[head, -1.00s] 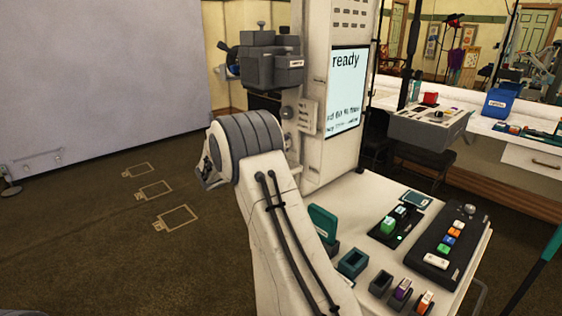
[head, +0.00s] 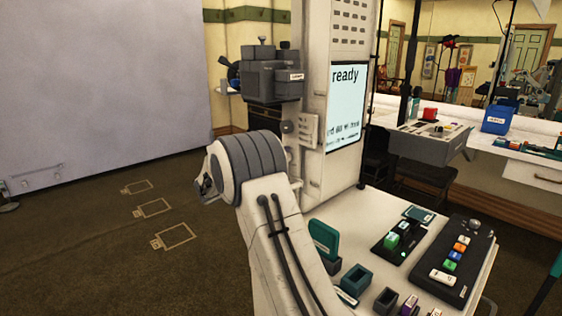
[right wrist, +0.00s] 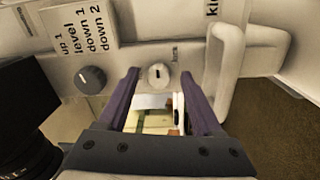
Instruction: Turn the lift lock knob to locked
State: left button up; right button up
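The lift lock knob (right wrist: 158,74) is a small pale round knob with a dark mark, on a pale panel in the right wrist view. Small lettering beside it is partly readable as "lock". My right gripper (right wrist: 158,84) has two purple fingers spread apart, one on each side of the knob in the picture. Its fingertips look close to the panel, but I cannot tell whether they touch the knob. Nothing is gripped between them. My left gripper is not in view.
A larger dark knob (right wrist: 91,79) sits left of the lock knob, under a label reading "up 1, level, down 1, down 2". A pale handle (right wrist: 222,70) stands out to the right. In the head view, a screen (head: 346,106) reads "ready" above a white worktop (head: 345,217) with control boxes.

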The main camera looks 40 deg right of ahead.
jog(key=shift+a, duration=0.1)
jog(key=a, duration=1)
jog(key=shift+s+a+f, duration=0.15)
jog(key=shift+s+f, duration=0.05)
jog(key=shift+s, duration=0.2)
jog(key=s+a+f+n+y, duration=0.3)
jog(key=s+a+f+y, duration=0.3)
jog(key=s+a, duration=0.55)
jog(key=s+a+f+n+g+y, duration=0.1)
jog(key=s+a+f+n+y, duration=0.2)
jog(key=s+a+y, duration=0.6)
jog(key=s+a+f+n+y, duration=0.2)
jog(key=s+a+f+y, duration=0.3)
jog(key=s+a, duration=0.85)
notch_tip(320, 180, up, 20)
jog(key=d+p, duration=0.1)
jog(key=p, duration=1.8)
jog(key=shift+s+d+h, duration=0.3)
jog(key=shift+s+d, duration=0.05)
jog(key=shift+s, duration=0.1)
